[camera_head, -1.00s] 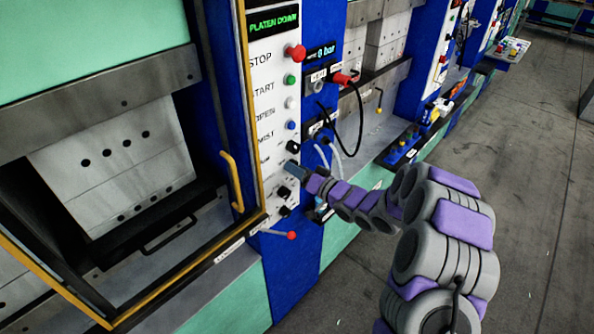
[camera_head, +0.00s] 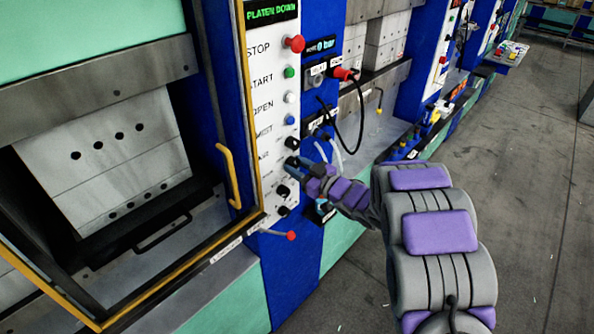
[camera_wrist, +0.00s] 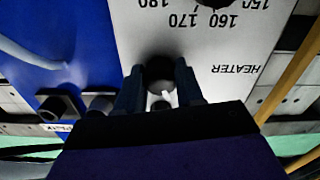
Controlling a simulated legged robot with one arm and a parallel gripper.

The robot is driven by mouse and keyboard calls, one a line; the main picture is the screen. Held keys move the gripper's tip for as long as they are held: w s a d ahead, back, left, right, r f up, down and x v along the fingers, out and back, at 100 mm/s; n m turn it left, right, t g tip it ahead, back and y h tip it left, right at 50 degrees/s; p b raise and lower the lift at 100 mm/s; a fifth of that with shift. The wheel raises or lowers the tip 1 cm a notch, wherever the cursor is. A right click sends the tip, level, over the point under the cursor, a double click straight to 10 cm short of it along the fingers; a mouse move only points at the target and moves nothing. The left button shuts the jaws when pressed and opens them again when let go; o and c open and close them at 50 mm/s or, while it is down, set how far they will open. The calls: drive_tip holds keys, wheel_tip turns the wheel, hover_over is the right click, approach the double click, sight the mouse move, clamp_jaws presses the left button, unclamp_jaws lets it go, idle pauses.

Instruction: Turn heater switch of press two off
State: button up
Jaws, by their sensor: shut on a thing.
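The heater switch is a black round knob with a white pointer, seen in the wrist view (camera_wrist: 160,73) beside the upside-down HEATER label (camera_wrist: 236,69). My gripper (camera_wrist: 160,90) has one dark blue finger on each side of the knob and is shut on it. In the head view my gripper (camera_head: 293,162) is at the white control panel (camera_head: 262,96) of the press, and its fingers largely hide the switch there. The pointer lies between the fingers; its exact setting is hard to read.
Black knobs sit just above (camera_head: 292,143) and below (camera_head: 284,190) my gripper. A lever with a red ball (camera_head: 291,236) sticks out lower down. A yellow-handled guard door (camera_head: 230,176) is to the left. A black cable (camera_head: 360,120) hangs to the right. The floor at right is clear.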

drive_tip(key=shift+f+n, duration=0.25)
drive_tip(key=shift+n, duration=0.35)
drive_tip(key=o, duration=0.8)
drive_tip(key=shift+o, duration=1)
drive_tip(key=shift+r, duration=0.15)
drive_tip(key=shift+d, duration=0.1)
drive_tip(key=p+v, duration=0.1)
drive_tip(key=v, duration=1.6)
drive_tip(key=shift+s+d, duration=0.1)
